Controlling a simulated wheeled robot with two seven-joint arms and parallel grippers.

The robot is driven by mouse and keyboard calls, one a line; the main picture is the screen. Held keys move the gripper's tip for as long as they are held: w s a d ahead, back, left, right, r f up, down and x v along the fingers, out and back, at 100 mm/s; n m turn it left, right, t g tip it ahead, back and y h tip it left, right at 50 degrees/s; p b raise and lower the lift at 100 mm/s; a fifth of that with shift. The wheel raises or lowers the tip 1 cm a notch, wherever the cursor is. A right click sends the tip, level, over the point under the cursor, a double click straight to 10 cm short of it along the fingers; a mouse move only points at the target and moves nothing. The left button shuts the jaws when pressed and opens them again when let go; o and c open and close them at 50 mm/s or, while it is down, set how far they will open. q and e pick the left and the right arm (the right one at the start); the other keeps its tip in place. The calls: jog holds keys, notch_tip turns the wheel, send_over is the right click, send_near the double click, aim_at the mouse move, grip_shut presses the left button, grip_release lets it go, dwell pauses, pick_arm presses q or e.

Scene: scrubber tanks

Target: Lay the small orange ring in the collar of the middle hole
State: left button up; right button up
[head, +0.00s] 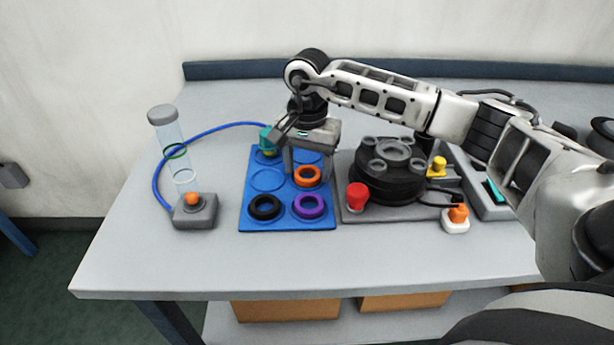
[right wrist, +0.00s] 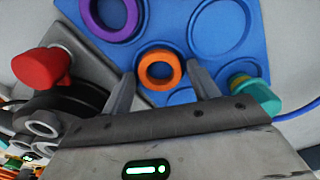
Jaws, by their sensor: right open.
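The small orange ring (head: 307,184) lies in a round recess of the blue tray (head: 246,200). My right gripper (head: 307,172) is open above the tray, pointing down at the ring. In the right wrist view the orange ring (right wrist: 143,70) shows between the two fingertips of the gripper (right wrist: 161,72); neither finger appears to touch it. The round black housing (head: 372,190) stands right of the tray, with several grey collars on top. The middle collar (head: 382,153) is the largest and looks empty. My left gripper is out of view.
The tray also holds a black ring (head: 265,215), a purple ring (head: 309,214) and a teal fitting (head: 267,141). A red knob (head: 357,193) stands between tray and housing. A clear tube (head: 170,150) with a blue hose stands left. The table's front is clear.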

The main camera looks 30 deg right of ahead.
jog(key=c, duration=0.9)
jog(key=shift+r+p, duration=1.6)
jog(key=shift+r, duration=0.9)
jog(key=shift+c, duration=0.2)
